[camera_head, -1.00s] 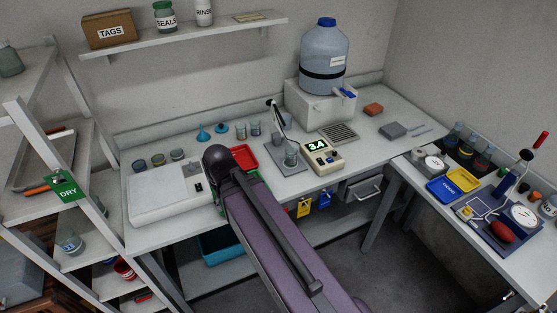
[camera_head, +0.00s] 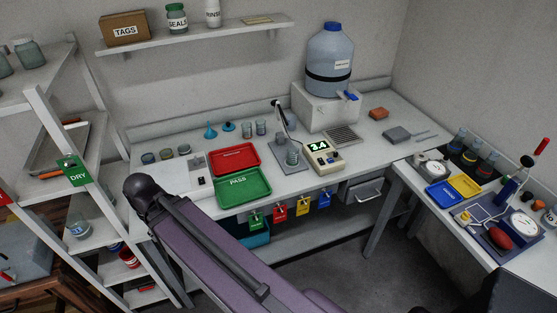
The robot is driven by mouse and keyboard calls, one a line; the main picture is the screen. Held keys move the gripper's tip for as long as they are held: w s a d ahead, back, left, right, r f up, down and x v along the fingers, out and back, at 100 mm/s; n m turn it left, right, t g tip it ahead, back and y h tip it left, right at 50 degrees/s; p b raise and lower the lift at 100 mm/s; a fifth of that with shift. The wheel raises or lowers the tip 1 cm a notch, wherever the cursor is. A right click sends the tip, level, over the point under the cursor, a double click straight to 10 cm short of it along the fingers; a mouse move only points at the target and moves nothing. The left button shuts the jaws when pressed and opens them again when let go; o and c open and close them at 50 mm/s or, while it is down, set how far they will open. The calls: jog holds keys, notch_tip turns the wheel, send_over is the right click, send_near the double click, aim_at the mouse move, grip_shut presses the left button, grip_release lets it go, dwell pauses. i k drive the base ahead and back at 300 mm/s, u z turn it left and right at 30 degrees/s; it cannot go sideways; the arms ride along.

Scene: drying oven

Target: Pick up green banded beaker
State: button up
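Several small beakers stand on the bench, and I cannot clearly tell which one has a green band. Three short ones stand at the back left: a left one (camera_head: 148,158), a middle one (camera_head: 166,154) and a right one (camera_head: 184,150). Two clear beakers (camera_head: 248,129) stand further right along the back. Another glass vessel (camera_head: 80,229) is on the lower left shelf. My arm reaches up from the lower right to a dark joint near the left shelf; my gripper is not visible.
A red tray (camera_head: 234,159) and a green PASS tray (camera_head: 243,188) lie at the bench's front. A white device (camera_head: 185,180) lies left of them, partly behind my arm. The 3.4 display meter (camera_head: 324,157) and the big water jug (camera_head: 329,65) stand right. The left shelf unit (camera_head: 48,115) is near my arm.

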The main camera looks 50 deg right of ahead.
aim_at(292, 151)
jog(key=u, duration=0.35)
jog(key=k, duration=1.55)
jog(key=z, duration=1.3)
jog(key=i, duration=0.7)
jog(key=u, duration=0.05)
